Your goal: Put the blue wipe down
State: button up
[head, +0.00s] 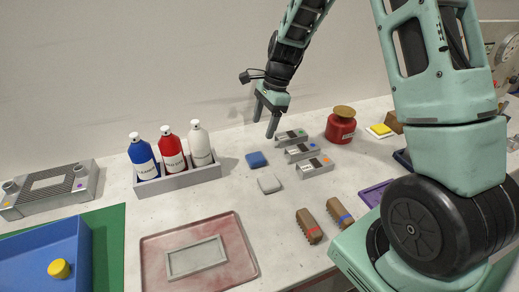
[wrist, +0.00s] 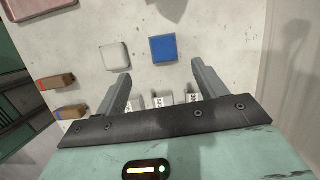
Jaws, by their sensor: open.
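The blue wipe (head: 257,159) is a small flat folded square lying on the pale worktop, just behind a similar white wipe (head: 269,183). It also shows in the wrist view (wrist: 163,49), flat on the worktop beyond my fingertips, with the white wipe (wrist: 115,56) to its left. My gripper (head: 264,125) is open and empty. It hangs above the worktop, to the right of and behind the blue wipe. In the wrist view its two fingers (wrist: 160,75) are wide apart, with nothing between them touching either finger.
Several grey devices (head: 303,151) stand right of the wipes, near my gripper. A grey caddy (head: 180,179) with three bottles stands to the left. A red canister (head: 341,126) is at the back right. Two brown brushes (head: 309,226) and a reddish tray (head: 150,254) lie in front.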

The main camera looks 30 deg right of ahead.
jog(key=s+a+r+n+g, duration=0.1)
jog(key=s+a+r+n, duration=0.2)
jog(key=s+a+n, duration=0.4)
jog(key=s+a+r+n, duration=0.3)
jog(key=a+n, duration=0.1)
jog(key=a, duration=0.5)
jog(key=s+a+r+n+h, duration=0.1)
jog(key=s+a+n, duration=0.2)
jog(key=s+n, duration=0.5)
jog(key=s+a+n+h, duration=0.1)
jog(key=s+a+n, duration=0.2)
jog(key=s+n, duration=0.5)
jog(key=s, duration=0.3)
jog(key=shift+s+a+r+h, duration=0.3)
jog(key=shift+s+a+r, duration=0.05)
jog(key=shift+a+r, duration=0.05)
